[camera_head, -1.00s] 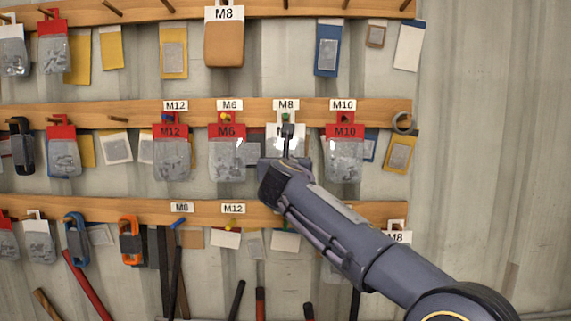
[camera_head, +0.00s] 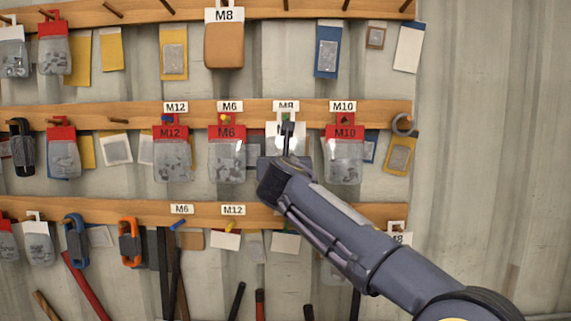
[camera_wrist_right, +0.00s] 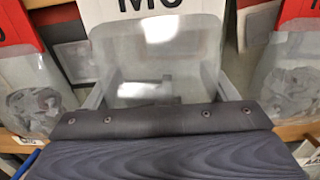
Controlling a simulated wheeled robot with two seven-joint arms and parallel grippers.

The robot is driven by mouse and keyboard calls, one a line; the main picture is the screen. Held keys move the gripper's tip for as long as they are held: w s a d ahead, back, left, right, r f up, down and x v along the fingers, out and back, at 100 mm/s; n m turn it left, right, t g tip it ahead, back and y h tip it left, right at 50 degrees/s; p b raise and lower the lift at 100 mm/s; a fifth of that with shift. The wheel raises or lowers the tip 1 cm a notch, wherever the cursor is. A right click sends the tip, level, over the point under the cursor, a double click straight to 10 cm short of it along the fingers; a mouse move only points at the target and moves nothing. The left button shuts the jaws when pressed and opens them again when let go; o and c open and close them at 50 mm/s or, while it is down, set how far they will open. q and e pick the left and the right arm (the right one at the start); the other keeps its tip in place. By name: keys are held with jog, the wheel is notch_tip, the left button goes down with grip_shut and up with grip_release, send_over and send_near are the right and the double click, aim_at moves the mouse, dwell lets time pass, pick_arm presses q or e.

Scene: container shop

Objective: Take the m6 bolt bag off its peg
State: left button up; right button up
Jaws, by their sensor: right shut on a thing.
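A clear bolt bag with a white header card (camera_head: 274,131) hangs at the peg under the M8 tag in the middle row, in the head view. My right gripper (camera_head: 287,140) is in front of it and covers most of it. In the right wrist view the white-card bag (camera_wrist_right: 160,55) is between the fingers, and the gripper (camera_wrist_right: 158,92) is shut on it. The card's print starts with M, but its digit is cut off, so I cannot tell 6 from 8. A red-card bag printed M6 (camera_head: 227,155) hangs to its left under the M6 tag. My left gripper is out of view.
A red M10 bag (camera_head: 345,158) hangs close on the right, and a red M12 bag (camera_head: 172,158) hangs further left. Wooden peg rails (camera_head: 130,209) run above and below. The wall right of the rails is bare.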

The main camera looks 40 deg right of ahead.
jog(key=shift+r+v, duration=0.2)
jog(key=shift+v, duration=1.5)
jog(key=shift+b+v, duration=0.6)
jog(key=shift+v, duration=1.9)
